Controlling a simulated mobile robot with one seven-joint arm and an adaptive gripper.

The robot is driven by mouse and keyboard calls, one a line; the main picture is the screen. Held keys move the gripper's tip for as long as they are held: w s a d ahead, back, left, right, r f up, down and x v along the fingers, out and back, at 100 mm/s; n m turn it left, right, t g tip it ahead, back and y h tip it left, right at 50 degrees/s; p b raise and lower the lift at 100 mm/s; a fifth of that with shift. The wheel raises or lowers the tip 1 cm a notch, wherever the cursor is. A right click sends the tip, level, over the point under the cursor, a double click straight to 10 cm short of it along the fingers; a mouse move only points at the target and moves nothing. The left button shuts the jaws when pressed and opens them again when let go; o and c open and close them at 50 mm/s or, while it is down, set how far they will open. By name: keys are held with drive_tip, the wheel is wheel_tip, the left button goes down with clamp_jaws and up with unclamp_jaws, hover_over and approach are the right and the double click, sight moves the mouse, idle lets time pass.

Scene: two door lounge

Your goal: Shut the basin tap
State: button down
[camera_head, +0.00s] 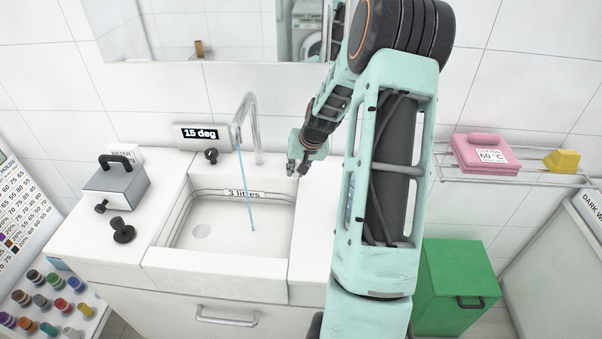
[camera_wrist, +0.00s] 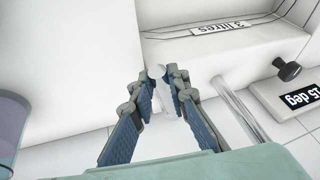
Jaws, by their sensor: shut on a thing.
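The chrome tap spout (camera_head: 247,125) curves over the white basin (camera_head: 275,219), and a thin blue stream of water (camera_head: 246,185) runs from it into the basin. In the wrist view the spout (camera_wrist: 241,112) stands to the right of my fingers. My gripper (camera_head: 297,166) is at the back right of the basin, right of the spout. In the wrist view my gripper (camera_wrist: 167,75) is shut on a pale tap handle with a round white end (camera_wrist: 157,71) between the fingertips. The handle is mostly hidden in the head view.
A display reading 15 deg (camera_head: 199,134) and a dark knob (camera_head: 211,155) stand left of the spout. A grey box with a black handle (camera_head: 116,185) sits on the left counter. A bluish see-through vessel (camera_wrist: 12,125) is at the wrist view's left. A mirror (camera_head: 200,28) hangs above.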

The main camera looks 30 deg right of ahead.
drive_tip(key=shift+w+a+m+h+b, duration=0.35)
drive_tip(key=shift+a+m, duration=0.2)
drive_tip(key=shift+m, duration=0.1)
drive_tip(key=shift+w+a+m+h+b, duration=0.25)
drive_tip(key=shift+a+m+b, duration=0.1)
drive_tip(key=shift+a+m, duration=0.25)
drive_tip(key=shift+d, duration=0.1)
drive_tip(key=c, duration=1.8)
unclamp_jaws()
drive_tip(key=shift+c, duration=0.2)
drive_tip(key=shift+r, duration=0.1)
drive_tip(key=v, duration=1.2)
